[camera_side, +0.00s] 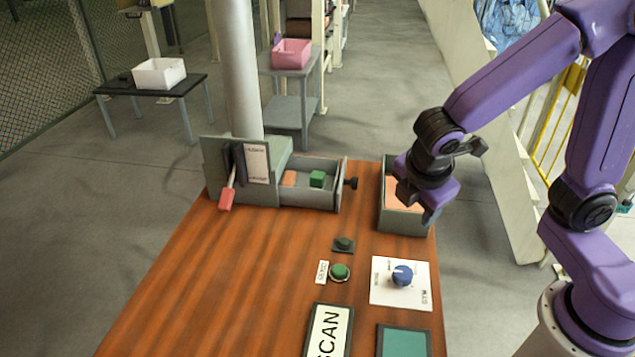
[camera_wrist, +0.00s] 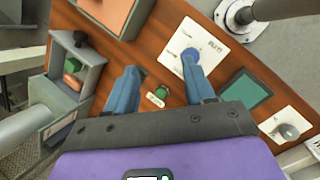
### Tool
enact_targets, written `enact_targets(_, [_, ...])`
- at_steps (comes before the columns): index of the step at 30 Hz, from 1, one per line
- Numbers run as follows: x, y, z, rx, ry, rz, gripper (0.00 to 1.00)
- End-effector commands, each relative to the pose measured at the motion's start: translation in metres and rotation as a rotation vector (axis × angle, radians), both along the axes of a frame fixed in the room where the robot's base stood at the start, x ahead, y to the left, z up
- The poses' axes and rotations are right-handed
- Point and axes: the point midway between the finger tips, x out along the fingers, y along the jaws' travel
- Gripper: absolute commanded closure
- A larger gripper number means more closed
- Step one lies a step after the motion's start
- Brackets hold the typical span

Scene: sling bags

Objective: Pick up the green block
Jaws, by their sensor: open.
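The green block (camera_side: 317,179) lies in the open grey drawer (camera_side: 310,197) at the back left of the wooden table, to the right of an orange block (camera_side: 289,178). In the wrist view, the green block (camera_wrist: 72,66) shows inside the drawer at left. My gripper (camera_side: 431,212) is at the right, beside and above the open grey box, apart from the block. In the wrist view, its two blue fingers (camera_wrist: 160,82) are spread with nothing held between them.
The grey box (camera_side: 402,222) with an orange inside stands right of the drawer. A dark knob (camera_side: 351,183) sticks out from the drawer front. Green buttons (camera_side: 340,271), a blue dial (camera_side: 402,275) and a SCAN plate (camera_side: 328,331) sit nearer. The table's left middle is clear.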

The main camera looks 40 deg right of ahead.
Motion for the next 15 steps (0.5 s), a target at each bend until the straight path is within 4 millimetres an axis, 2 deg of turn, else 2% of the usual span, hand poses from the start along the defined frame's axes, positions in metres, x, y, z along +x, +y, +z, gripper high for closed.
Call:
enact_targets(1, [0.021,0.010,-0.005,-0.065,-0.010,0.055,0.46])
enact_targets(3, [0.048,0.020,-0.009,-0.153,-0.027,0.133,0.46])
enact_targets(9, [0.122,0.051,-0.027,-0.406,-0.057,0.349,0.46])
enact_targets(15, [0.181,0.078,-0.048,-0.643,-0.061,0.539,0.46])
